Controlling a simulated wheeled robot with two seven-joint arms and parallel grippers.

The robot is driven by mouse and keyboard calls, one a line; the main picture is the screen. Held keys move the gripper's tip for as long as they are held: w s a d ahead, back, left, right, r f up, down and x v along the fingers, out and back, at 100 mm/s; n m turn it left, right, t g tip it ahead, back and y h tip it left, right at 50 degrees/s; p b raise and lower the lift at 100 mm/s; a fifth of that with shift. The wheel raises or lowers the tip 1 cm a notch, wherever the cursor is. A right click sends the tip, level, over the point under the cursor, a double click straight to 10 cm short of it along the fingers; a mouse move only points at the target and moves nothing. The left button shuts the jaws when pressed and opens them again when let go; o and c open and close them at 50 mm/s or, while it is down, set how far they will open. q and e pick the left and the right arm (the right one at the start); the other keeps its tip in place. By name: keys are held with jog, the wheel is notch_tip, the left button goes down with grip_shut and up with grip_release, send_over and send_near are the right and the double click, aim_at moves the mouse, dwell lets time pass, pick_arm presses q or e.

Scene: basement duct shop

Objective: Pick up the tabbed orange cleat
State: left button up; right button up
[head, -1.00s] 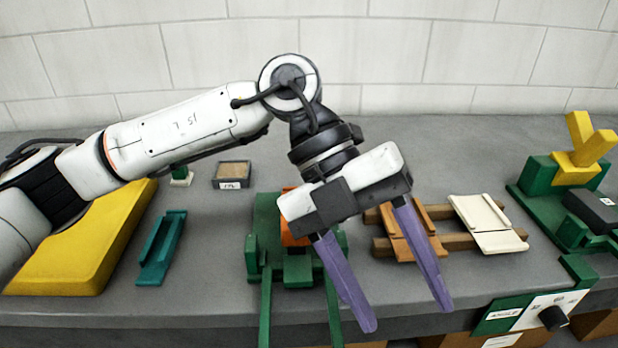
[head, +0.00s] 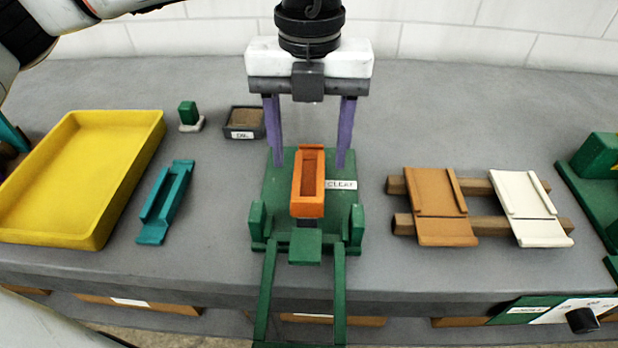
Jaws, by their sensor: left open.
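The orange cleat (head: 308,210) is a narrow open-topped channel with a raised tab at its far end. It rests on a green fixture (head: 270,205) with a "CLEAT" label, its long side running toward me. My left gripper (head: 310,160) hangs over the back of the fixture, pointing down, with its purple fingers wide apart. One finger is on each side of the cleat's far end, apart from the cleat, and nothing is held. My right gripper is not in view.
A yellow tray (head: 120,205) and a teal channel (head: 165,205) lie to the left. A small labelled box (head: 245,122) and a green block (head: 188,113) stand behind. Brown (head: 440,232) and white (head: 545,232) plates lie on wooden bars at right. Green rails extend past the bench's front edge.

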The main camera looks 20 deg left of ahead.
aim_at(309, 181)
pick_arm(q)
jog(key=shift+f, duration=1.8)
jog(key=shift+r, duration=0.1)
jog(key=c, duration=1.3)
